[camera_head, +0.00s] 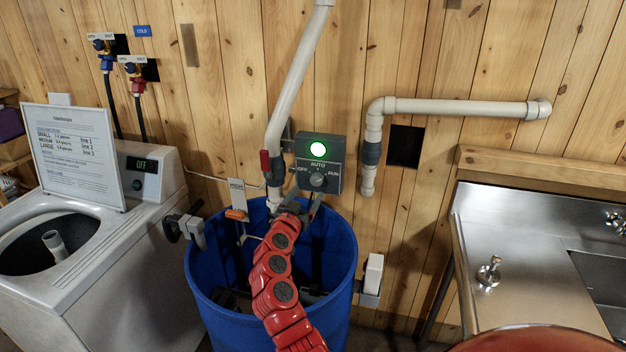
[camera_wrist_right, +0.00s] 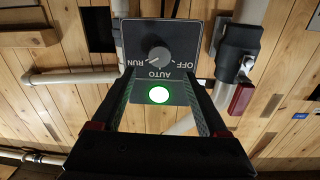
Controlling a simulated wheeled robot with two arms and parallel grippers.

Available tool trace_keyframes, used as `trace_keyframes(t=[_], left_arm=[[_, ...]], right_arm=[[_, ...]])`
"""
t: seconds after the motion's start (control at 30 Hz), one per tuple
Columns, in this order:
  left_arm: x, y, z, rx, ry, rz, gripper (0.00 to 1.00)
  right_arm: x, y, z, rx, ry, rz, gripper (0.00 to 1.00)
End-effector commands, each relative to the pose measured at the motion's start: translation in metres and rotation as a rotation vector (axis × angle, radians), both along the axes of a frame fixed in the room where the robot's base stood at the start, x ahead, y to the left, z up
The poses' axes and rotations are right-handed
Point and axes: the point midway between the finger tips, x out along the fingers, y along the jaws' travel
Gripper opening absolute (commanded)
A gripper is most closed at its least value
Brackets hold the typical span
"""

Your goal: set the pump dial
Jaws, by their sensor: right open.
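The pump control box (camera_head: 334,151) is dark grey and fixed to the plank wall, with a lit green lamp (camera_head: 318,149) above its dial (camera_head: 317,180). OFF is marked left, AUTO on top and RUN right. The box appears upside down in the right wrist view, with the dial (camera_wrist_right: 159,57) beyond the fingertips. A pale mark on the dial seems to point between AUTO and RUN; this is small to read. My right gripper (camera_head: 303,204) is open, just below and in front of the dial. Its fingers (camera_wrist_right: 160,85) span the box without visibly holding anything. My left gripper is out of view.
A blue barrel (camera_head: 340,245) stands below the box, with white pipes (camera_head: 300,80) on the wall. A washing machine (camera_head: 150,210) with a sign (camera_head: 75,150) stands left. A steel sink (camera_head: 525,260) stands right. An orange-tipped float switch (camera_head: 237,212) hangs at the barrel rim.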

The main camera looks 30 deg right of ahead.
Motion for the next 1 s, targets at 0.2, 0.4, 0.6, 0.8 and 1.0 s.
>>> trace_keyframes(t=[0.2, 0.4, 0.6, 0.8, 1.0], left_arm=[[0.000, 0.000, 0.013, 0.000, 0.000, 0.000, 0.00], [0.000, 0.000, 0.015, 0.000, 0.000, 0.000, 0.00], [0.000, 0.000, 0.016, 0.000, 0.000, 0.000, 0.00], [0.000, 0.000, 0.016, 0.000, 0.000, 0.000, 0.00], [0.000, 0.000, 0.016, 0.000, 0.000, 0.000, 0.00]], right_arm=[[0.021, -0.029, 0.003, 0.001, 0.002, -0.002, 0.77], [0.033, -0.044, 0.000, -0.002, 0.002, -0.002, 0.77], [0.038, -0.050, 0.001, -0.001, -0.002, 0.000, 0.77], [0.038, -0.050, 0.000, 0.000, -0.001, 0.000, 0.77], [0.038, -0.050, 0.000, 0.000, 0.000, 0.000, 0.54]])
